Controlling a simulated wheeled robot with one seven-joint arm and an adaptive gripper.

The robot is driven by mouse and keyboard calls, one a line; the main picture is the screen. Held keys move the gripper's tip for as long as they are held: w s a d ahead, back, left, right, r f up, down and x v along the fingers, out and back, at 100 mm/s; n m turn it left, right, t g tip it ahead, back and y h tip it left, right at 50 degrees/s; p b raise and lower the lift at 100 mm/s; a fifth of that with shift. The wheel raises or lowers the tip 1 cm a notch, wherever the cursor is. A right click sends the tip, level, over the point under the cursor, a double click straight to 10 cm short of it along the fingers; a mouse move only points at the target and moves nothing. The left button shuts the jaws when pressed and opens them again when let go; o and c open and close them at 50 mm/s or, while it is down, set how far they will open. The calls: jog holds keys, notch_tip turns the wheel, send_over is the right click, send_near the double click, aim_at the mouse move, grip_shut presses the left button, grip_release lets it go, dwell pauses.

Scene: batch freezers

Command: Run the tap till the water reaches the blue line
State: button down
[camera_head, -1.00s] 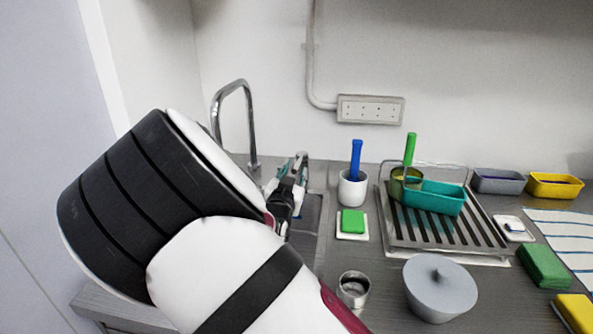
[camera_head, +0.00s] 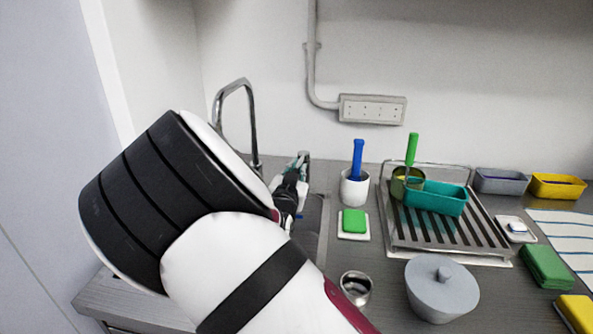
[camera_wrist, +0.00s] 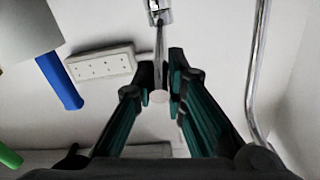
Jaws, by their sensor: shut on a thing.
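The chrome tap spout (camera_head: 247,115) arches at the back left, behind my arm; it also shows as a pipe on the right of the wrist view (camera_wrist: 253,75). A chrome tap lever (camera_wrist: 159,45) with a pale round end lies between my gripper's fingers (camera_wrist: 160,74). My gripper (camera_head: 298,168) is shut on this lever at the back of the sink. The sink (camera_head: 322,222) shows only as a narrow strip right of my arm.
A white pot with a blue-handled tool (camera_head: 357,160) and a green sponge (camera_head: 353,221) stand just right of the sink. A metal cup (camera_head: 355,287) and grey lidded tub (camera_head: 441,288) are in front. A dish rack (camera_head: 447,246) stands further right.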

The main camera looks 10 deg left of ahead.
jog(key=w+d+n+g+y+b, duration=0.2)
jog(key=d+n+y+b, duration=0.3)
jog(key=y, duration=0.5)
jog(key=shift+w+d+n+g, duration=0.3)
jog(key=shift+d+n, duration=0.7)
jog(key=shift+d, duration=0.8)
jog(key=shift+r+y, duration=0.15)
jog(key=shift+y, duration=0.25)
jog(key=c, duration=1.6)
grip_release()
jog(key=shift+s, duration=0.1)
jog(key=v, duration=0.7)
jog(key=shift+s, duration=0.2)
jog(key=shift+d, duration=0.1)
